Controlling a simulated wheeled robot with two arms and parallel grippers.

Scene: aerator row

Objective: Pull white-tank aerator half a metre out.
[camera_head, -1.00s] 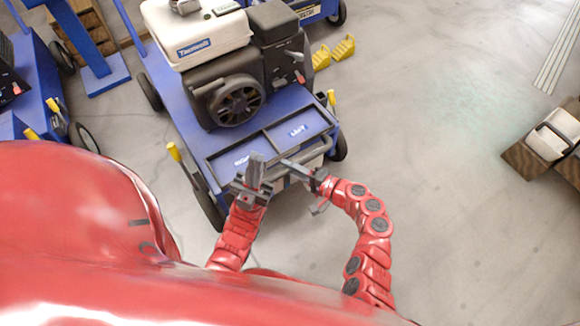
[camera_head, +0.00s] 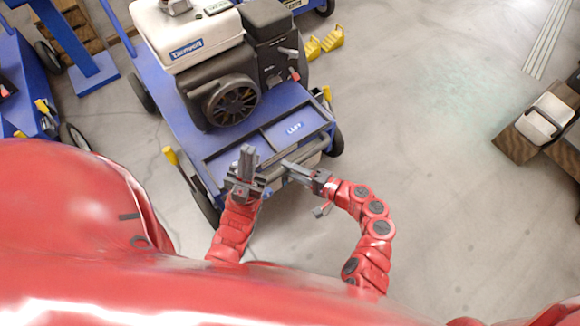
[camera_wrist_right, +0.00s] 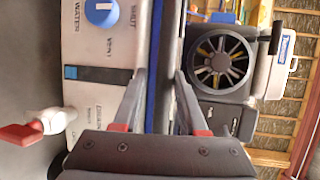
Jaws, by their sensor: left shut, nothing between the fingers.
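The white-tank aerator is a blue wheeled cart (camera_head: 205,147) with a white tank (camera_head: 205,42) and a black engine (camera_head: 232,100), with a shallow tray at its near end. A dark bar (camera_head: 295,173) runs along that near end. My left gripper (camera_head: 247,155) is shut and empty, pointing up in front of the tray. My right gripper (camera_head: 290,165) is at the near edge, beside the left one. In the right wrist view its fingers (camera_wrist_right: 160,85) are apart, with a dark bar (camera_wrist_right: 170,60) between them. I cannot tell whether they touch it.
Another blue machine (camera_head: 25,90) stands at the left, and a blue stand (camera_head: 95,70) behind it. A wooden crate (camera_head: 520,145) with a white container is at the right. The floor between is clear.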

